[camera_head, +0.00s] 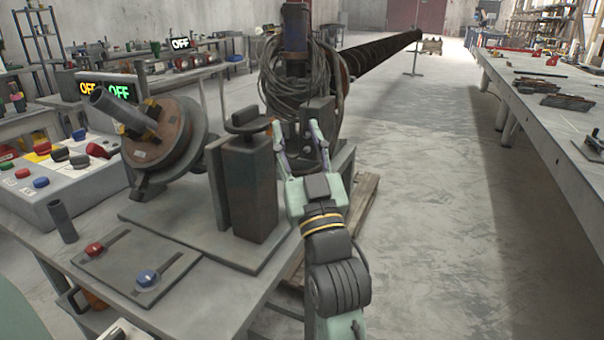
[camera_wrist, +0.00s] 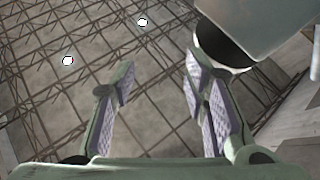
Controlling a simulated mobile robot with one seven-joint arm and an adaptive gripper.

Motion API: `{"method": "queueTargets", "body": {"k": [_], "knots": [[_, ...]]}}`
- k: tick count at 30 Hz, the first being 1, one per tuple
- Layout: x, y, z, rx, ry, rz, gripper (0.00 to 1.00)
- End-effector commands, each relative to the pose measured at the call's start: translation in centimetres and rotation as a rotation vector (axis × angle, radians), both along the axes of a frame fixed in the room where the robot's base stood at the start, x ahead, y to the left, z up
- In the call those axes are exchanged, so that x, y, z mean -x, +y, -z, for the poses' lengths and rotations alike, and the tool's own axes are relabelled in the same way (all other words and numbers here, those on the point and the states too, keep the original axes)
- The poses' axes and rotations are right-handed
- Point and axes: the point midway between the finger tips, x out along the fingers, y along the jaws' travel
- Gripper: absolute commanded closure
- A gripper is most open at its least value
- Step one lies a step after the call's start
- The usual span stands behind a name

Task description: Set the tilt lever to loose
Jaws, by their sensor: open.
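My gripper (camera_head: 298,128) is in the middle of the head view, beside the dark box-shaped post (camera_head: 252,190). Its two fingers point upward, apart and empty; they also show open in the wrist view (camera_wrist: 160,80). No label is readable, so I cannot tell which control is the tilt lever.
A control box (camera_head: 60,190) with coloured knobs stands at left. The floor (camera_head: 430,220) at right is clear. The wrist view faces roof trusses (camera_wrist: 60,90).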

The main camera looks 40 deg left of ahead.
Motion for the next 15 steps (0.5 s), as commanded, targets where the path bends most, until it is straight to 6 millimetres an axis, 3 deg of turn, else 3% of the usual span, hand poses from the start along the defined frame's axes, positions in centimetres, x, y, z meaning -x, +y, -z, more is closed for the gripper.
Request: {"method": "queueTargets", "body": {"k": [1,3,7,10,15], "knots": [[-3.2,-0.6,2.8,0.088,0.095,0.032,0.59],[-5.6,-0.9,7.1,0.2,0.209,0.027,0.59],[-6.6,-0.8,13.2,0.358,0.352,-0.042,0.59],[-6.3,-0.6,15.6,0.421,0.4,-0.085,0.59],[-7.0,0.9,16.4,0.443,0.413,-0.104,0.59]]}}
